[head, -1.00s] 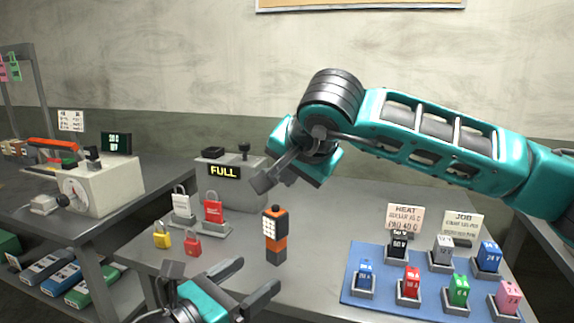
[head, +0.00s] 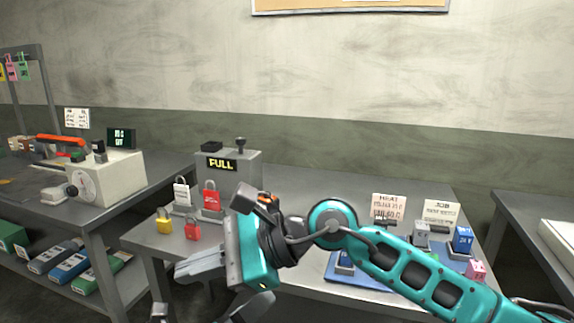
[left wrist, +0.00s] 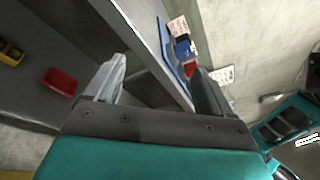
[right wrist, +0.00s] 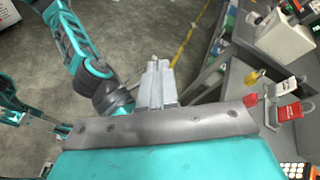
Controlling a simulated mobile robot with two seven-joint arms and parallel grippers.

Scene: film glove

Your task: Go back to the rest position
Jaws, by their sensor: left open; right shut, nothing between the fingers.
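My right arm comes in from the right, low across the table in the head view. Its gripper (head: 190,268) is shut and empty, in front of the table's front edge. Its closed pale fingers also show in the right wrist view (right wrist: 157,84). My left gripper (head: 208,309) is at the bottom edge of the head view, mostly cut off. In the left wrist view its fingers (left wrist: 158,82) stand apart with nothing between them. The orange-and-black device (head: 267,198) on the table is mostly hidden behind my right arm.
Red (head: 192,231) and yellow (head: 164,221) padlocks lie near the front edge, before the grey box reading FULL (head: 242,170). My right arm partly covers the blue mat (head: 335,268) with small labelled blocks. A side bench (head: 125,199) stands left, another table (head: 512,215) right.

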